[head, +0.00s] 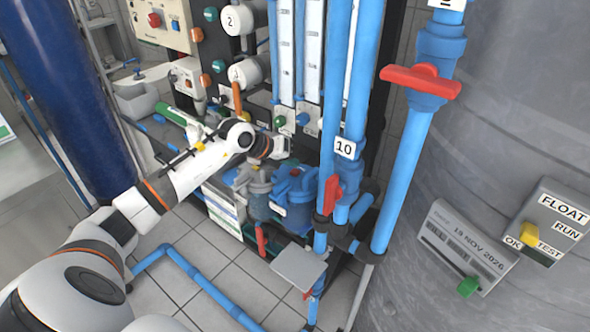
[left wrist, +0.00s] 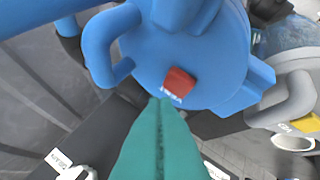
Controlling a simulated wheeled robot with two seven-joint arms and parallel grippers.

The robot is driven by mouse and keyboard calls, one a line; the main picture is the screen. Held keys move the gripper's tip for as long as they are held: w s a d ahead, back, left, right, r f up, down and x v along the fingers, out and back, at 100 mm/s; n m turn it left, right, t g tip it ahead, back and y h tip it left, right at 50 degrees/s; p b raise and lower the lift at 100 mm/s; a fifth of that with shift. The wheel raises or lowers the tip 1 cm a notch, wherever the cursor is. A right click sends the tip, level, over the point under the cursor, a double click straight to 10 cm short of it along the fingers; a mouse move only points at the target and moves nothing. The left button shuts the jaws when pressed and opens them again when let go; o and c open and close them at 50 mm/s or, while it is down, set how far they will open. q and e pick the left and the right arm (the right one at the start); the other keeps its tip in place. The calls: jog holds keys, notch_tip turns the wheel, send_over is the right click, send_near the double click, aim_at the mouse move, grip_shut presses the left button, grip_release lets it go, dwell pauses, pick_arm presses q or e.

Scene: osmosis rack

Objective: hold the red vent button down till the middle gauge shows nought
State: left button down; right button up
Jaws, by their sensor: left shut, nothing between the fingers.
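The red vent button (left wrist: 179,82) shows in the left wrist view as a small red block on a blue housing cap (left wrist: 215,60), with a white label under it. My left gripper (left wrist: 160,103) is shut and empty. Its teal fingertips appear just below and left of the button in that view; I see no clear overlap and cannot tell whether they touch the cap. The middle gauge cannot be made out in either view. My right gripper is out of view.
A grey housing (head: 256,187) stands left of the blue one; a yellow button (left wrist: 307,124) shows on it in the wrist view. Blue pipes (head: 352,95) with red handles (head: 420,82) rise close to the right. A control panel (head: 160,22) is behind the arm.

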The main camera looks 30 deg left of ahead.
pick_arm(q)
notch_tip(320, 180, up, 5)
jog(key=p, duration=0.3)
jog(key=shift+p, duration=0.3)
jog(key=shift+s+f, duration=0.1)
dwell(0.5)
